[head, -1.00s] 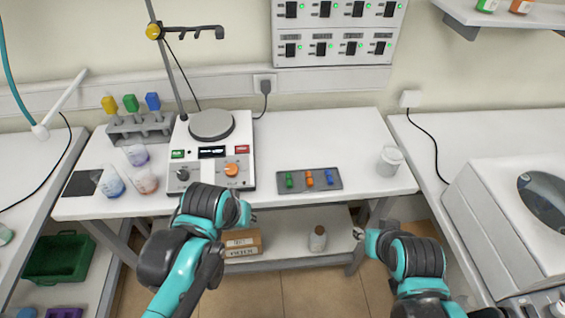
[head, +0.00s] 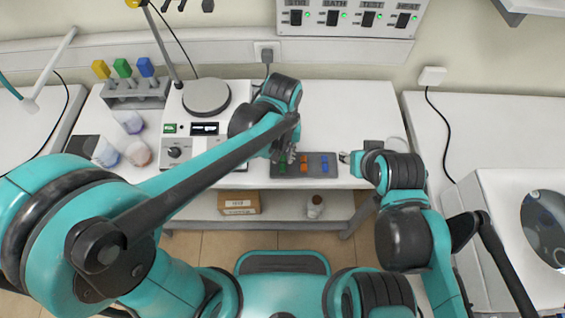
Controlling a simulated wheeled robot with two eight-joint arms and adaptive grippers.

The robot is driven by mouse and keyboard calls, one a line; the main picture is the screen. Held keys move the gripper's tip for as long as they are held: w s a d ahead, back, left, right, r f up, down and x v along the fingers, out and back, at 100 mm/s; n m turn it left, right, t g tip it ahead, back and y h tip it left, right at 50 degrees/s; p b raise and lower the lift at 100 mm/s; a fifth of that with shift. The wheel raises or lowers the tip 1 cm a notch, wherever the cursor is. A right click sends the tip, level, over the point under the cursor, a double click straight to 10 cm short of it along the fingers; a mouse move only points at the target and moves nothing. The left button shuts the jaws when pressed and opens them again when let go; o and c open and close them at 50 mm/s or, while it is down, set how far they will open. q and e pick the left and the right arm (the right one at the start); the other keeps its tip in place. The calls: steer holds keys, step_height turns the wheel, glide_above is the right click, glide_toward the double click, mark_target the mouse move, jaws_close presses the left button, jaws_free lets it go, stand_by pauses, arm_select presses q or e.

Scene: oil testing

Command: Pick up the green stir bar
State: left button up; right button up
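The dark tray (head: 312,174) lies near the front edge of the white table. It holds the green stir bar (head: 282,166) at its left end, an orange bar (head: 304,164) in the middle and a blue bar (head: 325,164) at the right. My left gripper (head: 287,157) points down at the tray's left end, right over the green bar, and hides part of it. Whether its fingers are apart or touch the bar is too small to tell. My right gripper (head: 346,158) is just right of the tray, apart from the bars; its fingers are too small to judge.
The hotplate stirrer (head: 206,97) stands left of the tray, partly behind my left arm. A rack (head: 135,95) with coloured-top items and several flasks (head: 138,153) stand farther left. The back right of the table is clear.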

mark_target(283, 162)
arm_select(q)
steer(key=f, duration=0.2)
steer(key=f+b, duration=0.1)
steer(key=shift+w+f, duration=0.2)
steer(key=shift+f, duration=0.15)
steer(key=shift+r, duration=0.1)
jaws_close()
